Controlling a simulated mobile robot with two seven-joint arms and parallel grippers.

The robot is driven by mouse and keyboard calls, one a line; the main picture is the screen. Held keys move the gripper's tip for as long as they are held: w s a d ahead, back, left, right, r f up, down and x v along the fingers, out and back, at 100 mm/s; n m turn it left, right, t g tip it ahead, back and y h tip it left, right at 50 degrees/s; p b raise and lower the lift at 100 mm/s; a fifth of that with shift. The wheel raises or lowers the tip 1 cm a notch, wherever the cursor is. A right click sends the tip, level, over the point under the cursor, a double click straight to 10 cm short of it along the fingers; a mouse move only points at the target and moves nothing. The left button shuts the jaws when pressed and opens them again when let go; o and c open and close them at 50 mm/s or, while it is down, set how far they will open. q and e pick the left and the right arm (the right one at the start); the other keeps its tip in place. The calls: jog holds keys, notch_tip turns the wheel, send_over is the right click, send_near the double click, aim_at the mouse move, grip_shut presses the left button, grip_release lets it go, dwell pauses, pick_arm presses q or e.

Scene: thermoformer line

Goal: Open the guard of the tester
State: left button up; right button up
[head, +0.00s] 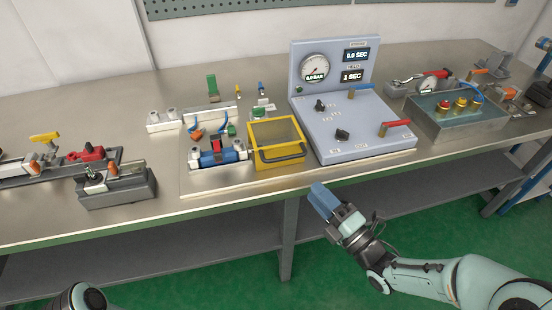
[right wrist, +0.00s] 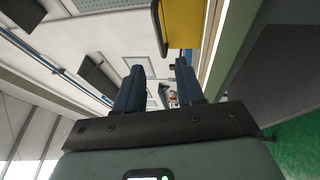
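The tester's guard (head: 258,160) is a yellow box frame with a clear top and a dark bar handle (head: 283,160) across its front. It sits closed-looking on the bench, right of a blue cylinder fixture (head: 222,158). My right gripper (head: 318,192) is in front of the bench edge, to the right of and nearer than the guard, apart from it. In the right wrist view its two blue fingers (right wrist: 158,75) stand apart with nothing between them. The yellow guard (right wrist: 183,22) and its dark handle (right wrist: 159,28) show at the top there. My left gripper is out of view.
A grey-blue panel (head: 360,135) with a gauge, displays and red and blue levers stands right of the guard. A clamp fixture (head: 118,190) is at left and a grey box with valves (head: 455,123) at right. The bench front strip (head: 215,215) is bare.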

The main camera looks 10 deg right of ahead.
aim_at(285, 157)
jog(key=x, duration=1.3)
jog(key=shift+f, duration=0.1)
grip_shut()
